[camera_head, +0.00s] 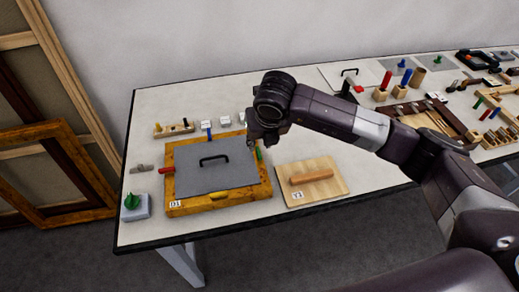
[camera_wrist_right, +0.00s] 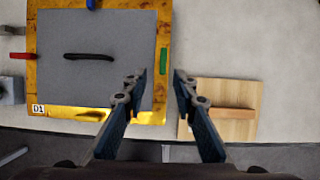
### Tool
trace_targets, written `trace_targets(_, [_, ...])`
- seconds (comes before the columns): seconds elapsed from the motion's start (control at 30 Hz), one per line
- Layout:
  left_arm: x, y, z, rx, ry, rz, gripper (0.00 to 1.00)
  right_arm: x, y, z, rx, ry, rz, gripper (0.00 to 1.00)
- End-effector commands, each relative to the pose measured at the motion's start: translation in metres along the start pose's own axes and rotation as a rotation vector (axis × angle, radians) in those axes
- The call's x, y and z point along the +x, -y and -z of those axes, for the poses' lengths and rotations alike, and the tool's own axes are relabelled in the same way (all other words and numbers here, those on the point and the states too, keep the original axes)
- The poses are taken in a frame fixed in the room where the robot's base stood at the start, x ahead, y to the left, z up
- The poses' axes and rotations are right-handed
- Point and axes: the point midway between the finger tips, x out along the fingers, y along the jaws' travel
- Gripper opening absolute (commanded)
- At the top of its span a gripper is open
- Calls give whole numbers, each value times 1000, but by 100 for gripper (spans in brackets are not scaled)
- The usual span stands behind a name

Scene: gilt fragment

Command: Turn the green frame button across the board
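The green frame button (camera_head: 258,153) sits on the right rail of the gilt frame (camera_head: 185,208) tagged D1. In the right wrist view the green button (camera_wrist_right: 163,60) lies lengthwise along that rail, beside the grey board (camera_wrist_right: 100,30). The board (camera_head: 215,174) lies inside the frame and has a black handle. My right gripper (camera_head: 258,140) is over the right rail, close to the green button in the picture. In the wrist view its fingers (camera_wrist_right: 157,82) are apart with nothing between them. Whether they touch the button I cannot tell. My left gripper is not in view.
A red button (camera_head: 166,170) and a blue button (camera_head: 210,133) stick outward from the frame. A yellow button (camera_head: 219,195) is on the near rail. A wooden board (camera_head: 325,187) tagged Y2 lies right of the frame. A green knob on a grey block (camera_head: 134,207) stands at left.

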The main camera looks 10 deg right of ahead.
Motion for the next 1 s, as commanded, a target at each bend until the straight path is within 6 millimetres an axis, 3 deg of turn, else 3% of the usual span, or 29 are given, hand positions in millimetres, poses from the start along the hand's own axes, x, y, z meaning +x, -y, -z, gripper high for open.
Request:
trace_targets(0.17, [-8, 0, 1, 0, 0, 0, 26, 14, 7, -2, 6, -1, 26, 26])
trace_targets(0.53, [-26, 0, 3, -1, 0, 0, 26, 68, 6, -2, 3, 1, 20, 26])
trace_targets(0.93, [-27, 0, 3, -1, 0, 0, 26, 77, 7, -2, 2, 3, 19, 26])
trace_targets(1.0, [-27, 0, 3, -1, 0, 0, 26, 77, 6, -2, 2, 3, 19, 18])
